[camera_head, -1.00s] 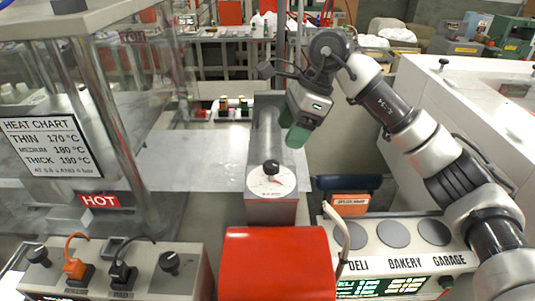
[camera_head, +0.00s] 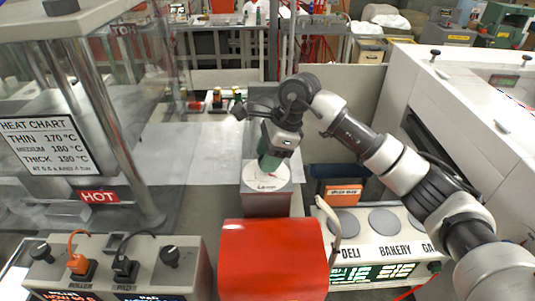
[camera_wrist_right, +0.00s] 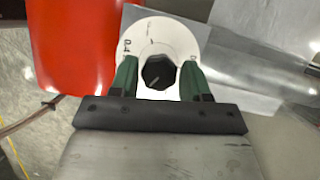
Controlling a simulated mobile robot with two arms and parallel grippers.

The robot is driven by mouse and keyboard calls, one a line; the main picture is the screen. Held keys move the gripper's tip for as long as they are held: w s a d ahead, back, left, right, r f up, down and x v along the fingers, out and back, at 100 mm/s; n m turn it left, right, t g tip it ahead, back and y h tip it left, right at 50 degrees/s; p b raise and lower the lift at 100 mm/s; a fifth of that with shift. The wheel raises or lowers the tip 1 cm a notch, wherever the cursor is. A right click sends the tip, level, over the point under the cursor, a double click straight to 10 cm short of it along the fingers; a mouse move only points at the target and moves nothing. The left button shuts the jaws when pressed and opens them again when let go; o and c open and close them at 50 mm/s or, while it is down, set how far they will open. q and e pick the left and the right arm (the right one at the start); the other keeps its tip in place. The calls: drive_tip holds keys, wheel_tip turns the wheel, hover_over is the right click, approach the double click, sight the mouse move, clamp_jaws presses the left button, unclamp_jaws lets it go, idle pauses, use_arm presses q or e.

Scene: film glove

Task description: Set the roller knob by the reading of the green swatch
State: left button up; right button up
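A black faceted knob (camera_wrist_right: 160,73) sits on a round white dial (camera_wrist_right: 155,28); the dial also shows in the head view (camera_head: 266,184). My right gripper (camera_head: 267,164) is open over the dial, hiding the knob in the head view. In the wrist view its green fingers stand on both sides of the knob with visible gaps. On the left control box, a plug socket is labelled ROLLER, with a black knob (camera_head: 40,252) to its left and another (camera_head: 169,257) beside the PAD socket. I cannot make out a green swatch. My left gripper is out of view.
A red curved cover (camera_head: 272,260) stands in front of the dial. The heat chart (camera_head: 48,146) lists thin 170, medium 180, thick 190 °C, above a HOT sign (camera_head: 99,196). Round grey pads (camera_head: 384,222) and a green-digit display (camera_head: 372,273) lie at the right.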

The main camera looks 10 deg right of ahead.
drive_tip(key=c, duration=0.5)
drive_tip(key=shift+f+m+t+b, duration=0.1)
drive_tip(key=shift+m+t+b, duration=0.2)
drive_tip(key=shift+m+b, duration=0.55)
drive_tip(key=m+b, duration=0.2)
drive_tip(key=m+t+b, duration=0.1)
drive_tip(key=m+b, duration=0.1)
drive_tip(key=shift+s+f+t, duration=0.1)
drive_tip(key=shift+t, duration=0.2)
drive_tip(key=m+b, duration=0.2)
drive_tip(key=m+t+h+b, duration=0.1)
drive_tip(key=m+b, duration=0.1)
drive_tip(key=shift+a+h, duration=0.1)
drive_tip(key=shift+h, duration=0.2)
drive_tip(key=shift+r+m+t+h+b, duration=0.3)
drive_tip(key=shift+m+b, duration=0.45)
drive_tip(key=shift+m, duration=0.3)
